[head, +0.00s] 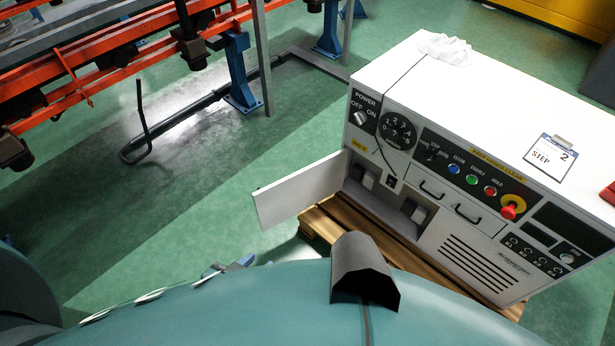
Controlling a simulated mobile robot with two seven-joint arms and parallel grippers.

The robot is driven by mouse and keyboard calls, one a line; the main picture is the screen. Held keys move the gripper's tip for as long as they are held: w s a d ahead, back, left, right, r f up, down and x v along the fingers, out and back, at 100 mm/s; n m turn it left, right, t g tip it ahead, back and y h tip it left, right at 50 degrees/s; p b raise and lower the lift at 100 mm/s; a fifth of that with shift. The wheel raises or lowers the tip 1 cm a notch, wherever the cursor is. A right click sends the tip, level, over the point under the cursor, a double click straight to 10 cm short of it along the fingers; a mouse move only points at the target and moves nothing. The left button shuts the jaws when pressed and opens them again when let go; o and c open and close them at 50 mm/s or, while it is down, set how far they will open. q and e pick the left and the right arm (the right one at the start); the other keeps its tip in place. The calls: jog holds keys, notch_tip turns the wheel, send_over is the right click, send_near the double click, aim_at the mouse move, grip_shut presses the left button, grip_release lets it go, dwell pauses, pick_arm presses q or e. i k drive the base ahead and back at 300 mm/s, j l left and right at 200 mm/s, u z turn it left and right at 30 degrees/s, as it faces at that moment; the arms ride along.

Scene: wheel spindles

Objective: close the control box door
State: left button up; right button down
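The control box (480,190) is a white cabinet at the right of the head view, with switches and coloured buttons on its front. Its door (300,190) is a white panel that stands open, swung out to the left from the lower left of the front. The opening behind it shows dark and grey parts inside. What looks like the tip of my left gripper (232,265) shows small beyond my teal body, below the door and apart from it. Its fingers are too hidden to tell open from shut. My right gripper is not in view.
The box stands on a wooden pallet (315,222). An orange and blue conveyor frame (120,55) fills the upper left, with a dark bent bar (145,130) by the floor. Green floor (180,215) is clear left of the door. A white cloth (445,48) lies on the box.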

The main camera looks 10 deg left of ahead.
aim_at(275, 202)
jog(key=j+z, duration=0.1)
jog(key=z, duration=0.3)
jog(key=i+j+z, duration=0.1)
jog(key=z, duration=0.3)
jog(key=j+z, duration=0.2)
jog(key=z, duration=0.2)
jog(key=j+z, duration=0.3)
jog(key=j, duration=0.2)
jog(key=k+j+z, duration=0.1)
jog(key=j+z, duration=0.2)
jog(key=j, duration=0.2)
jog(key=j+z, duration=0.1)
jog(key=j, duration=0.25)
jog(key=k+j+z, duration=0.1)
jog(key=j, duration=0.25)
jog(key=k+j+z, duration=0.15)
jog(key=j, duration=0.2)
jog(key=k+j, duration=0.1)
jog(key=j, duration=0.25)
jog(key=k+j, duration=0.15)
jog(key=j, duration=0.2)
jog(key=k+j, duration=0.1)
jog(key=j, duration=0.25)
jog(key=k+j, duration=0.1)
jog(key=j, duration=0.3)
jog(key=k+j, duration=0.1)
jog(key=j, duration=0.25)
